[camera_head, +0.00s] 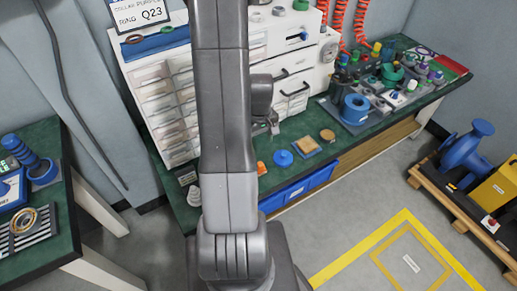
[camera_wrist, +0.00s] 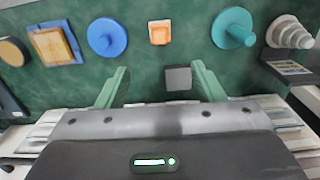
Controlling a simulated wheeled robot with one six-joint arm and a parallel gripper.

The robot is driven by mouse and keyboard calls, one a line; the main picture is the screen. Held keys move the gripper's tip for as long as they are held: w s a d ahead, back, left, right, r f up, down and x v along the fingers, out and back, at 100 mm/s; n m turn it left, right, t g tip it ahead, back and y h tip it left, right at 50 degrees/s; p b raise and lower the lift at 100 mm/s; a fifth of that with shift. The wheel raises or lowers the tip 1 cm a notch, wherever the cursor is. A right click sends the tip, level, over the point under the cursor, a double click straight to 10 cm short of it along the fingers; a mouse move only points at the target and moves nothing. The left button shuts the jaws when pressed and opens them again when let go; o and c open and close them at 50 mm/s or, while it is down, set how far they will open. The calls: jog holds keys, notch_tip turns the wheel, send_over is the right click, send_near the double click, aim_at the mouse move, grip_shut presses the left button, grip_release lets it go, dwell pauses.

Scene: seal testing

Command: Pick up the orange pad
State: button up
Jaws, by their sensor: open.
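The orange pad (camera_wrist: 160,32) is a small, roughly square piece lying on the green bench top, near the top middle of the wrist view. In the head view the orange pad (camera_head: 261,168) shows small beside my arm, to the left of the blue disc. My gripper (camera_wrist: 155,80) has its two pale green fingers spread apart in the wrist view. The fingers point toward the row of parts, and the pad is beyond their tips, roughly in line with the gap. A small dark grey square (camera_wrist: 178,78) shows between the fingers. In the head view my arm hides part of the bench.
A blue disc (camera_wrist: 107,37) and a wooden block on a blue base (camera_wrist: 54,44) lie left of the pad. A teal knobbed disc (camera_wrist: 233,29) and a grey stepped cone (camera_wrist: 289,33) stand right. White drawers (camera_head: 165,100) back the green bench.

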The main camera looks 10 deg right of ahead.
aim_at(260, 163)
notch_tip(260, 163, down, 9)
jog(key=shift+w+r, duration=0.1)
jog(key=shift+w, duration=0.05)
jog(key=f, duration=0.2)
jog(key=s+f, duration=0.1)
jog(key=f, duration=0.1)
jog(key=shift+f, duration=0.6)
jog(key=c, duration=1.2)
jog(key=shift+o, duration=0.2)
jog(key=shift+w+r, duration=0.1)
jog(key=shift+r, duration=0.05)
notch_tip(260, 163, up, 10)
jog(key=shift+f, duration=0.1)
